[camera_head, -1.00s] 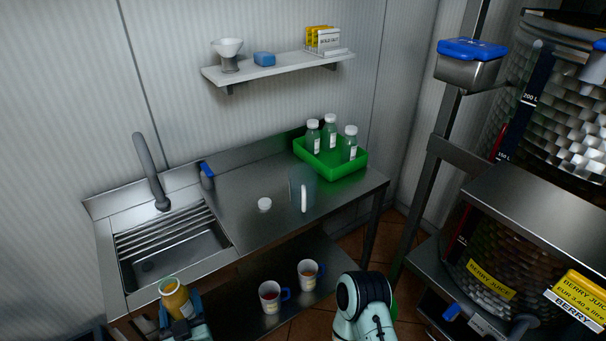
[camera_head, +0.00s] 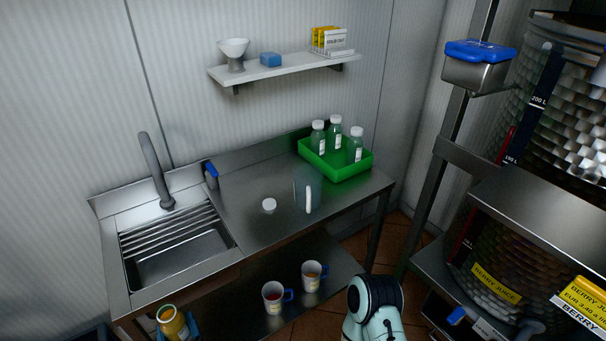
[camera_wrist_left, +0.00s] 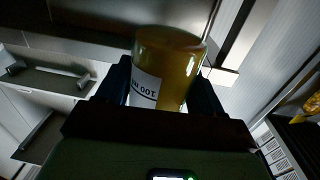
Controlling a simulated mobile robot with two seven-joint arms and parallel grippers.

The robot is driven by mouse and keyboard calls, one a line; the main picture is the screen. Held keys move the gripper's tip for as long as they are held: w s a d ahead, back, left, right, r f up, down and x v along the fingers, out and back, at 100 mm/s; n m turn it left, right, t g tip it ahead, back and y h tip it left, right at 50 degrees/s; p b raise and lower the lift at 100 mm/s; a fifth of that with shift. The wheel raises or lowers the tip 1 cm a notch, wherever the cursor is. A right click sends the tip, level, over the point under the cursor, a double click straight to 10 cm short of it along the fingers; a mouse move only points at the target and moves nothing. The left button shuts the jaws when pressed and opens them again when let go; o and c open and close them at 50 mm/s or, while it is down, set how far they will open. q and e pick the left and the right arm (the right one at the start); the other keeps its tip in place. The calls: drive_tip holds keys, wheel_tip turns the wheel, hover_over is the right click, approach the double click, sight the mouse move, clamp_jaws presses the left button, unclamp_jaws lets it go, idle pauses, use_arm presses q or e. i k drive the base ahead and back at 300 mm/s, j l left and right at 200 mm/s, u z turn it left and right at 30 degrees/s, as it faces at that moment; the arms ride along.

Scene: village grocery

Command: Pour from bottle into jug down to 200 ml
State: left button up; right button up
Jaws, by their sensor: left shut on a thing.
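A bottle (camera_head: 173,322) of amber liquid is at the bottom left of the head view, in front of the sink. My left gripper (camera_head: 190,326) is shut on it, mostly cut off by the picture's lower edge. In the left wrist view the bottle (camera_wrist_left: 168,65) sits between the two dark fingers, with part of a white label showing; its liquid level is hard to read. A clear jug (camera_head: 308,198) with a white handle stands on the steel counter, apart from the bottle; it looks empty. My right gripper is not visible.
A white cap (camera_head: 269,205) lies left of the jug. A green crate (camera_head: 340,172) with 3 bottles stands behind it. The sink (camera_head: 175,250) with its tap (camera_head: 156,170) is at left. Two mugs (camera_head: 273,297) (camera_head: 312,275) stand on the lower shelf. Steel racking (camera_head: 535,215) stands at right.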

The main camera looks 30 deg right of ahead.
sight(308, 178)
drive_tip(key=l+z, duration=0.1)
drive_tip(key=z, duration=0.25)
drive_tip(key=i+z, duration=0.15)
drive_tip(key=z, duration=0.55)
drive_tip(key=i+l, duration=0.05)
